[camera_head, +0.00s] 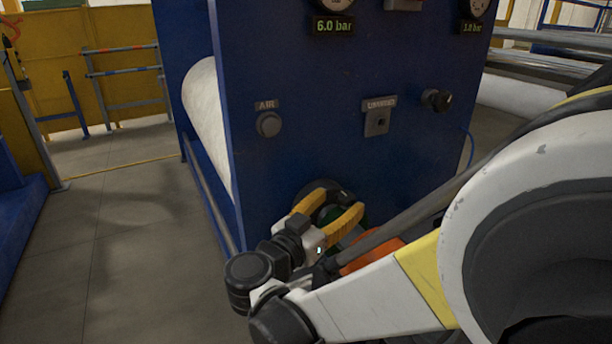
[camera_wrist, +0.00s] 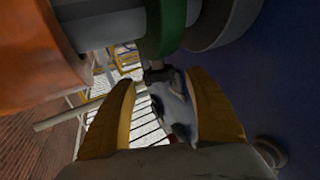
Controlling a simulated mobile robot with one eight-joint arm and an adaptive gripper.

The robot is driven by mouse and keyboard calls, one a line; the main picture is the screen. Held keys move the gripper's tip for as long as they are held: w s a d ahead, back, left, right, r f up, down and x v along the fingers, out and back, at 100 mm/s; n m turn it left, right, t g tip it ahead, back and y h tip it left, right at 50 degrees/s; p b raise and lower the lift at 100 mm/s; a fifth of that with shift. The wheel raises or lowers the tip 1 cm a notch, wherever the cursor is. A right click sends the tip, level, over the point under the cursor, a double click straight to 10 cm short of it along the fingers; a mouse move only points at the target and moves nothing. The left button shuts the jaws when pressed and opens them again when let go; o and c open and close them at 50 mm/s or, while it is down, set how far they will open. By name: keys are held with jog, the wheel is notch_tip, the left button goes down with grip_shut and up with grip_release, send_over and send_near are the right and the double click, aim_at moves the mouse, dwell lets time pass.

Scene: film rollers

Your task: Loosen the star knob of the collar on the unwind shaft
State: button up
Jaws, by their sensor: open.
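In the wrist view a green collar (camera_wrist: 166,28) sits around the grey unwind shaft (camera_wrist: 208,20), close to the blue panel. A small dark part (camera_wrist: 157,75), apparently the star knob's stem or knob, hangs below the collar; its exact shape is unclear. My gripper (camera_wrist: 162,79) is open, its two yellow fingers pointing up at the collar, one on each side of this dark part. I cannot tell whether they touch it. In the head view my gripper (camera_head: 341,200) is at the lower panel, hiding most of the green collar (camera_head: 331,216) and all of the knob.
The blue machine panel (camera_head: 330,130) stands close behind my gripper, with an AIR button (camera_head: 269,124), a key-type switch (camera_head: 377,122) and a black knob (camera_head: 436,99) above. An orange cylindrical part (camera_wrist: 38,55) lies close left of the fingers. Open floor (camera_head: 130,240) is at left.

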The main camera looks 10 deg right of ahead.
aim_at(346, 202)
jog(key=shift+b+x, duration=0.3)
jog(key=shift+x, duration=1.3)
jog(key=c, duration=1.2)
jog(key=shift+s+d+r+n+t+y+p, duration=0.1)
jog(key=shift+n+t+y+p, duration=0.25)
jog(key=shift+n+t+y, duration=1.95)
jog(key=shift+n+y, duration=0.6)
jog(key=shift+y, duration=1)
jog(key=shift+y+p, duration=0.3)
